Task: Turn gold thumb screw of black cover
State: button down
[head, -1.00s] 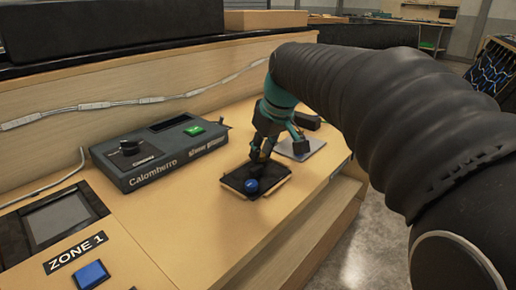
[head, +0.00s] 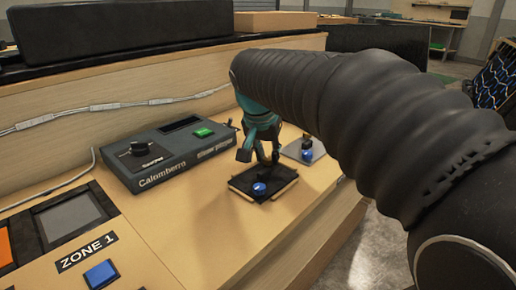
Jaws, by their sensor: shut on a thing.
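The black cover (head: 240,188) is a dark flat plate lying on the wooden console top, with a round blue button (head: 260,188) standing in its middle. My gripper (head: 268,162) points down at the far edge of the cover. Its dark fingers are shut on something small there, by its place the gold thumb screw. The screw itself is too small and hidden by the fingers to make out.
A grey Calomberro box (head: 185,160) with a black knob and green button stands to the left. A light plate (head: 318,150) with a blue button (head: 307,154) lies just right of my gripper. A ZONE 1 panel with a blue square button (head: 101,274) is front left.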

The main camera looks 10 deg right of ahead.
jog(key=m, duration=0.2)
jog(key=m+g+h, duration=0.1)
jog(key=m, duration=0.3)
jog(key=shift+w+a+r+g+h+p, duration=0.15)
jog(key=shift+w+r+g+h+p, duration=0.15)
jog(key=shift+h, duration=0.1)
jog(key=m+g, duration=0.1)
jog(key=m, duration=0.2)
jog(key=shift+m+p, duration=0.35)
jog(key=shift+m, duration=0.05)
jog(key=shift+w+m+g+p, duration=0.1)
jog(key=shift+m+g+p, duration=0.2)
jog(key=shift+m+g, duration=0.95)
jog(key=shift+f+m+t, duration=0.1)
jog(key=shift+m+t, duration=0.25)
jog(key=shift+m, duration=0.3)
jog(key=c, duration=1.2)
grip_release()
jog(key=v, duration=1.2)
jog(key=shift+a, duration=0.15)
